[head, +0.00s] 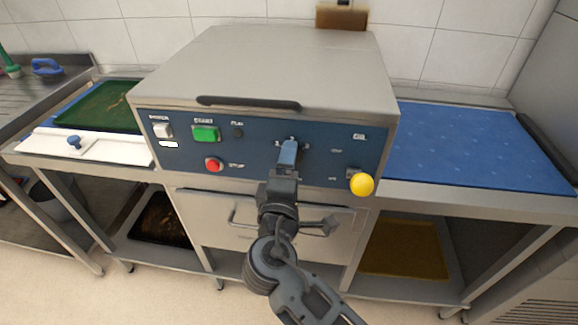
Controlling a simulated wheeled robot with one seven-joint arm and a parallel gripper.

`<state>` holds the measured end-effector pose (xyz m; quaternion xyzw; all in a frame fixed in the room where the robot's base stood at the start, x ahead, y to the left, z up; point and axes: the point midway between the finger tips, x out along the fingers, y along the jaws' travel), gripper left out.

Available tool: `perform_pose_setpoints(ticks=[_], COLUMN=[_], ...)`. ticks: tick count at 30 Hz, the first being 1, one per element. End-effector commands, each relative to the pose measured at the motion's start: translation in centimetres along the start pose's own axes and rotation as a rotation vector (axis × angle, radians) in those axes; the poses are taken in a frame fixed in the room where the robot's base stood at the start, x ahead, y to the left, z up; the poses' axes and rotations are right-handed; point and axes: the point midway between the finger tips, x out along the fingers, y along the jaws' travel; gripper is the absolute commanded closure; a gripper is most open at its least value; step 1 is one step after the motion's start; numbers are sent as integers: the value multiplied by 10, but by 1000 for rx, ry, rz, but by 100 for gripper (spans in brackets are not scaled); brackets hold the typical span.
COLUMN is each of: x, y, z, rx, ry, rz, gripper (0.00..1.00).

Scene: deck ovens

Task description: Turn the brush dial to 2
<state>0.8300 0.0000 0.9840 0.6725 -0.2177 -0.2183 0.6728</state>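My gripper (288,152) is in front of the blue control panel (255,165) of the grey machine, right of the panel's middle. Its fingertips are at the panel's face and cover the spot with small white marks around it. A dial there is mostly hidden behind the gripper, so its pointer and the number 2 cannot be read. I cannot tell whether the fingers are closed on it or only near it.
The panel also has a green button (206,133), a red button (213,164), a white switch (162,131) and a yellow knob (362,185). A black handle (248,103) runs above. A blue belt surface (470,150) lies right; a green-topped tray (100,108) lies left.

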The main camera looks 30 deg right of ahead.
Motion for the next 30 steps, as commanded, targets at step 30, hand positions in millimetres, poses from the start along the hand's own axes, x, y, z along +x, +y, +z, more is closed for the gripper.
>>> perform_pose_setpoints(ticks=[30], x=[-78], y=[0], z=[0], rx=[0], ry=[-1], rz=[0], gripper=[26])
